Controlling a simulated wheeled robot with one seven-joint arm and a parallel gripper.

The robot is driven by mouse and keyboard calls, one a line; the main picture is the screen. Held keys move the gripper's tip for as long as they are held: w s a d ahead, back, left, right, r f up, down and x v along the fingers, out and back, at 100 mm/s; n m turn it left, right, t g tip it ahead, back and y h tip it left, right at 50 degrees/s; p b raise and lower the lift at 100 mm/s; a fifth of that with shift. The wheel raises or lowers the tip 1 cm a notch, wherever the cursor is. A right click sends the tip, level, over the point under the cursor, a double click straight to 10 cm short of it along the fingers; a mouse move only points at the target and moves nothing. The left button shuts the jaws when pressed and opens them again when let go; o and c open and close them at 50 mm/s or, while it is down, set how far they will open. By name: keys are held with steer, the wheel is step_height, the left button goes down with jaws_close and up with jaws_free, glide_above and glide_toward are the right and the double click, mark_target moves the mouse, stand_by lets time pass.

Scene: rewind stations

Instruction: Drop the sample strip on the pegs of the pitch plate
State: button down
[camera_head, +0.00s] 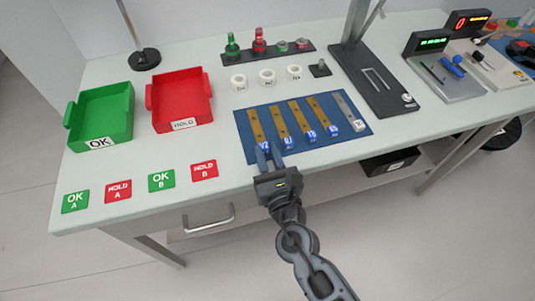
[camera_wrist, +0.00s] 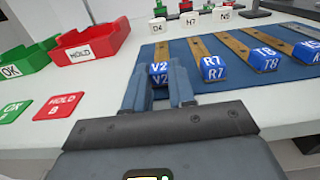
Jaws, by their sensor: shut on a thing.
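Several long sample strips lie side by side on a blue mat (camera_head: 350,124). My gripper (camera_head: 267,156) is at the mat's front left edge. In the wrist view its fingers (camera_wrist: 150,92) are shut on the blue tag end of the leftmost strip, V2 (camera_wrist: 159,70). That strip still lies along the mat; I cannot tell whether it touches it. The R7 strip (camera_wrist: 212,66) is just to its right, apart from the fingers. I cannot clearly make out the pitch plate or its pegs.
A green OK tray (camera_head: 103,117) and a red HOLD tray (camera_head: 181,100) stand left of the mat. Flat OK and HOLD cards (camera_head: 118,190) lie in front. White ring pieces (camera_head: 267,77) stand behind. A dark stand base (camera_head: 375,82) is at right. The front left table is otherwise clear.

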steer(key=shift+f, duration=0.25)
steer(key=c, duration=0.9)
jaws_free()
steer(key=shift+r, duration=0.1)
steer(key=shift+c, duration=0.2)
steer(key=shift+r, duration=0.15)
steer(key=b+v, duration=0.1)
steer(key=v, duration=1.1)
